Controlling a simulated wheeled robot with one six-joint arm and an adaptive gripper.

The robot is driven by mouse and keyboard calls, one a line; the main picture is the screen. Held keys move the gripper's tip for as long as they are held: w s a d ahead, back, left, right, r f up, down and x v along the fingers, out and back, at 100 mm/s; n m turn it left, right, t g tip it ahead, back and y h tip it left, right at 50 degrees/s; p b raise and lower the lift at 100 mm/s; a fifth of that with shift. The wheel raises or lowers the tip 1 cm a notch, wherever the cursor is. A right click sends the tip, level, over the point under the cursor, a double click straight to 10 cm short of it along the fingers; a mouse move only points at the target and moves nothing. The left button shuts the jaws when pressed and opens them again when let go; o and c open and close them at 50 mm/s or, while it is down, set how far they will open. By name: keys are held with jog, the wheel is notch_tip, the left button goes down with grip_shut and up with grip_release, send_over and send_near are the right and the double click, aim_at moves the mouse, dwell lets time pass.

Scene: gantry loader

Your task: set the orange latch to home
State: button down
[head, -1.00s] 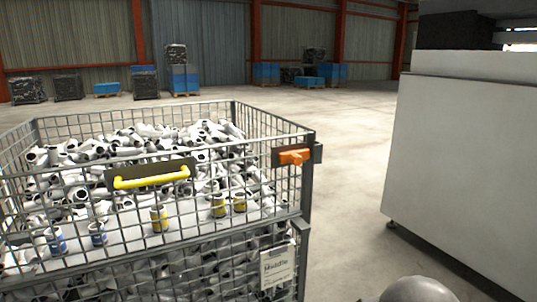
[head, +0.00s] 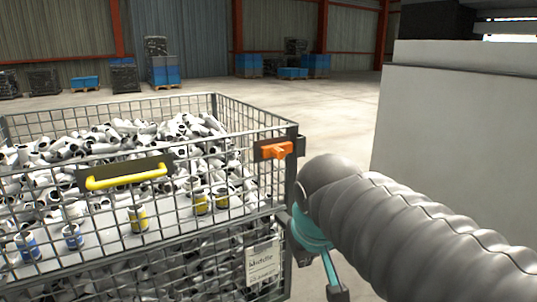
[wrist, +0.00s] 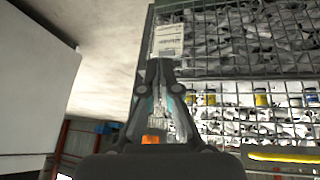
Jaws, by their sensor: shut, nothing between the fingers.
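The orange latch (head: 276,150) sits on a dark plate at the top right front corner of the wire cage. Its body lies across the plate, with a short tab pointing down. In the wrist view a bit of the orange latch (wrist: 151,139) shows low in the picture, partly hidden by my gripper. My gripper (wrist: 160,65) is shut and empty, its fingers close together in front of the cage's label. In the head view my arm hides most of it, right of the cage corner and below the latch; I see no contact with the latch.
The wire cage (head: 214,98) holds many white pipe pieces and several blue and yellow cans. A yellow handle (head: 127,178) is on its front, a white label (head: 263,264) below. A large pale machine (head: 455,150) stands at right, with open floor between.

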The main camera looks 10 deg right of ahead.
aim_at(269, 153)
jog(key=w+a+r+h, duration=0.1)
jog(key=w+r, duration=0.3)
jog(key=w, duration=0.4)
jog(key=w+a+r+h, duration=0.1)
jog(key=w+a+r, duration=0.2)
jog(key=w, duration=0.6)
jog(key=w+a+r+n+t+h, duration=0.1)
jog(key=w+a+r, duration=0.2)
jog(key=w+r, duration=0.4)
jog(key=shift+w+r+h, duration=0.2)
jog(key=shift+w+h, duration=0.1)
jog(key=shift+w, duration=0.55)
jog(key=shift+f, duration=0.1)
jog(key=x, duration=0.3)
jog(key=d+x, duration=0.1)
jog(key=x, duration=0.3)
jog(key=d+r+x, duration=0.1)
jog(key=x, duration=0.2)
jog(key=shift+w+d+f+b, duration=0.15)
jog(key=shift+w+d+b, duration=0.15)
jog(key=shift+w+b, duration=0.1)
jog(key=shift+w+d, duration=0.15)
jog(key=shift+d, duration=0.4)
jog(key=shift+w, duration=0.1)
